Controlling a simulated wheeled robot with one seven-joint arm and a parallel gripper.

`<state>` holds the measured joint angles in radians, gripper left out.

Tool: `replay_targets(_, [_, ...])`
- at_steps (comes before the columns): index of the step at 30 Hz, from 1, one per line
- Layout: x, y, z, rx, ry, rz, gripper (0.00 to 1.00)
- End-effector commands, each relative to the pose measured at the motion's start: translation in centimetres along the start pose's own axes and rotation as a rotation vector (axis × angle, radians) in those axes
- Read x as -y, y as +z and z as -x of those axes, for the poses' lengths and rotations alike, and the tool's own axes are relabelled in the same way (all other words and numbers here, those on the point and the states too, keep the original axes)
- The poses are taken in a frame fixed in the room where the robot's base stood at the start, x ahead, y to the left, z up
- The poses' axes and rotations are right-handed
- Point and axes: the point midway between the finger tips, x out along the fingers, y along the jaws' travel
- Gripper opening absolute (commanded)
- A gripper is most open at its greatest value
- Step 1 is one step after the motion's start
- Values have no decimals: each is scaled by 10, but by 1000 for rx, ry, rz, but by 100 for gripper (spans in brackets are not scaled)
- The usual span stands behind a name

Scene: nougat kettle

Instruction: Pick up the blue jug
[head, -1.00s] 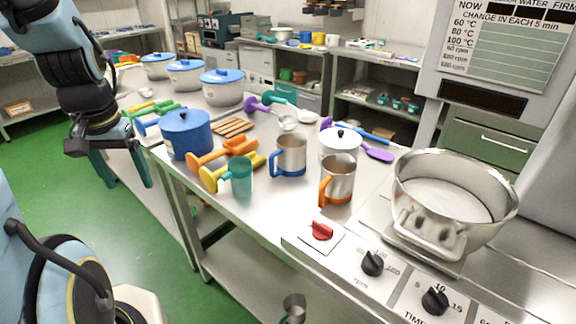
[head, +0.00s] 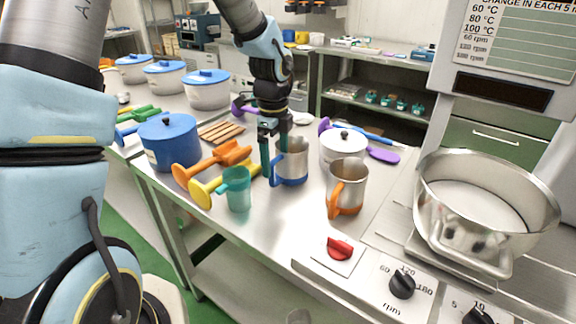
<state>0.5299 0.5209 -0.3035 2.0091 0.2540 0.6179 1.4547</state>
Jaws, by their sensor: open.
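The blue jug (head: 293,163) is a steel jug with a blue handle and a blue base band. It stands upright on the steel table, with its handle towards the front left. My gripper (head: 273,162) points down at the jug's left side, with its green fingers apart. One finger hangs left of the jug, and the other overlaps the jug's left edge in the picture. I cannot tell whether either finger touches the jug or its handle. The gripper holds nothing.
An orange-handled steel jug (head: 347,187) stands close on the right, and a teal cup (head: 238,189) on the left. Yellow and orange utensils, a blue pot (head: 169,141) and a white lidded pot (head: 343,146) are near. A large steel kettle (head: 485,215) stands at the right.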

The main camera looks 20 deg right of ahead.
Motion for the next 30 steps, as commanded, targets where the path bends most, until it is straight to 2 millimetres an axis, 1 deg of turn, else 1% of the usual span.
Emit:
replay_targets(7, [-1, 0, -17, 0, 4, 1, 100])
replay_targets(15, [0, 1, -53, 0, 3, 1, 100])
replay_targets(19, [0, 2, -60, 1, 0, 2, 100])
replay_targets(25, [0, 2, -61, 1, -1, 3, 100])
replay_targets(26, [0, 2, -61, 1, -1, 3, 98])
replay_targets(30, [0, 2, -61, 1, 0, 3, 82])
